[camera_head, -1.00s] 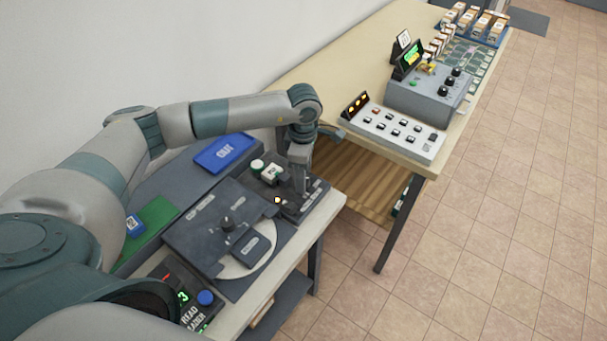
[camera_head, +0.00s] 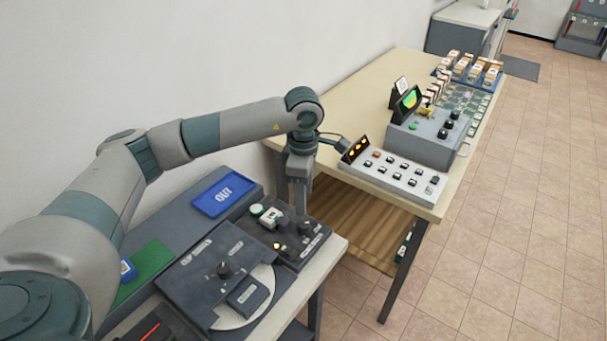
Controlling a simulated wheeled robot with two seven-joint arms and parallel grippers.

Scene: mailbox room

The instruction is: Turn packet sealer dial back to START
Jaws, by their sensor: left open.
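A dark control panel (camera_head: 290,247) lies at the right end of the near bench, with black knobs (camera_head: 304,228), a lit yellow lamp and a white-and-green part on it. A dark plate unit (camera_head: 190,272) with a black knob (camera_head: 223,268) and a pale round disc (camera_head: 258,305) sits in front of it. I cannot tell which knob is the sealer dial, and its markings are too small to read. My left gripper (camera_head: 300,204) points down, open, just above the knobs of the control panel. My right gripper is not in view.
A blue OUT tray (camera_head: 226,193) and a green mat (camera_head: 146,268) lie along the wall side. A wooden table (camera_head: 345,97) behind holds a white button panel (camera_head: 395,172), a grey box with black knobs (camera_head: 425,141) and several small cartons. Tiled floor is free at the right.

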